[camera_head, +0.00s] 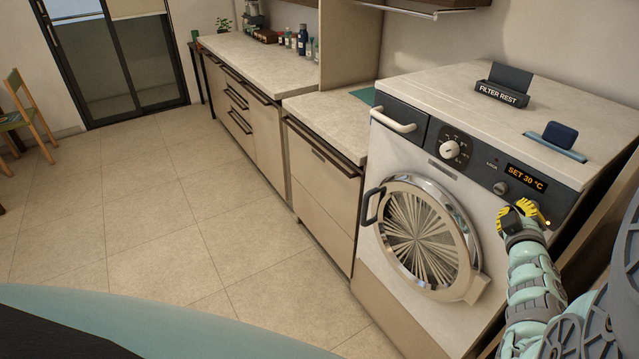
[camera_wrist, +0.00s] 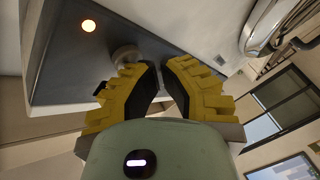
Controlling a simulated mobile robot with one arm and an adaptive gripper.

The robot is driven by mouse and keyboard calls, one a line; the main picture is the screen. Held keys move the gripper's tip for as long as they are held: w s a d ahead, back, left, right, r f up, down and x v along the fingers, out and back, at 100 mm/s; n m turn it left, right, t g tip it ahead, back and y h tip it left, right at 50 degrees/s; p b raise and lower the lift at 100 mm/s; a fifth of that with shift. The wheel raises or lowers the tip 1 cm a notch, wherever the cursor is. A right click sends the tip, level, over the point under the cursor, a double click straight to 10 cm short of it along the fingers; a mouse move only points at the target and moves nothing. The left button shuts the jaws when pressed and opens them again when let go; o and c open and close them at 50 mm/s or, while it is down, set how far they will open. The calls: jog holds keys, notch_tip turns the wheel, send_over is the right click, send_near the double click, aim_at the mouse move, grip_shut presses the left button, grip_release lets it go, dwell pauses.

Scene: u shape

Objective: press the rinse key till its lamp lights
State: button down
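The white washing machine (camera_head: 480,150) has a dark control panel along its top front. A small orange lamp (camera_head: 547,223) glows at the panel's right end, and the lit lamp (camera_wrist: 88,25) also shows in the wrist view. A round grey key or knob (camera_wrist: 127,55) sits near it; I can read no rinse label. My gripper (camera_head: 520,208) is at the panel's right end, below the display. In the wrist view its yellow fingers (camera_wrist: 160,66) are drawn together with nothing between them. The left fingertip is close to or against the round part; contact is unclear.
The display (camera_head: 526,178) reads SET 30 °C. A large dial (camera_head: 449,149) and a smaller knob (camera_head: 500,188) are to its left. The round door (camera_head: 418,240) is closed. A filter-rest holder (camera_head: 502,93) and a blue item (camera_head: 560,134) are on top.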

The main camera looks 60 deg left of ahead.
jog(key=shift+w, duration=0.25)
jog(key=shift+s, duration=0.15)
dwell(0.4)
jog(key=shift+s+a, duration=0.1)
jog(key=shift+s, duration=1)
jog(key=shift+p, duration=0.3)
jog(key=s, duration=0.5)
jog(key=shift+a, duration=0.1)
jog(key=shift+r, duration=0.1)
